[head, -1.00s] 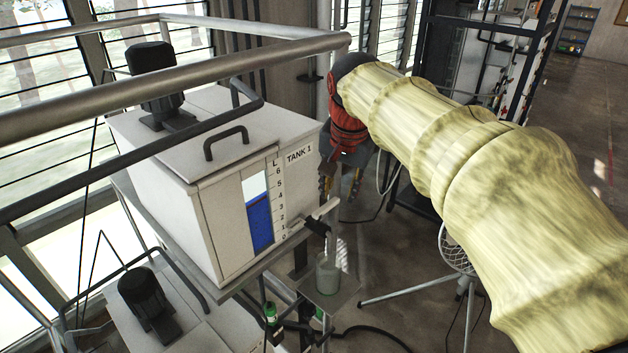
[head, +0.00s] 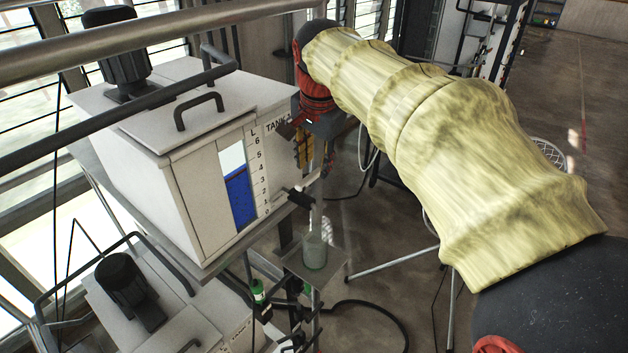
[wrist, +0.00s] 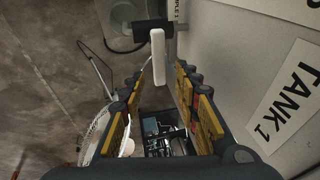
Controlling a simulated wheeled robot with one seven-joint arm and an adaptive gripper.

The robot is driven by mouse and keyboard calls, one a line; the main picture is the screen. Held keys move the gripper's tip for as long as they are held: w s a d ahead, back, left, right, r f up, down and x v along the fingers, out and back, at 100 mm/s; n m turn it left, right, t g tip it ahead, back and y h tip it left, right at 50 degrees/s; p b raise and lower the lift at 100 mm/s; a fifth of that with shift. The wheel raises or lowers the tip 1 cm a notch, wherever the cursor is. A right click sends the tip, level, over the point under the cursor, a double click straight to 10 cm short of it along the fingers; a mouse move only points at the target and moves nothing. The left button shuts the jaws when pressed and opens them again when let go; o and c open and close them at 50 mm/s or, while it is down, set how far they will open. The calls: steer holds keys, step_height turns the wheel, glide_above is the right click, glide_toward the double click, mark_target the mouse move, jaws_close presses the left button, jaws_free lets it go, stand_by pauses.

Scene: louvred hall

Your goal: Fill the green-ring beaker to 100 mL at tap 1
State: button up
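Tank 1 (head: 188,182) is a white box with a level window; blue liquid (head: 240,200) stands roughly between 4 and 5. Its tap (head: 298,197), with a black part, sticks out at the lower front. A clear beaker (head: 315,252) stands upright below it on a small shelf; its ring and fill level cannot be read. My gripper (head: 308,152) is above the tap beside the tank's front. In the wrist view my gripper (wrist: 160,85) is open, fingers apart, with the tap's white bar (wrist: 158,55) in line with the gap. I cannot tell whether they touch.
A second white tank (head: 165,315) stands at the lower left. Grey rails (head: 170,48) cross above tank 1. The small shelf (head: 335,268) holds the beaker. A tripod leg (head: 395,262) and a dark hose (head: 375,308) lie to the right. The open floor is further right.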

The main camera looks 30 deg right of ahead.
mark_target(315, 174)
steer(key=b+x, duration=0.1)
steer(key=x, duration=0.2)
steer(key=shift+f+b, duration=0.3)
steer(key=shift+r, duration=0.25)
steer(key=shift+b+x, duration=0.35)
steer(key=shift+x, duration=0.55)
steer(key=shift+c, duration=1)
jaws_close()
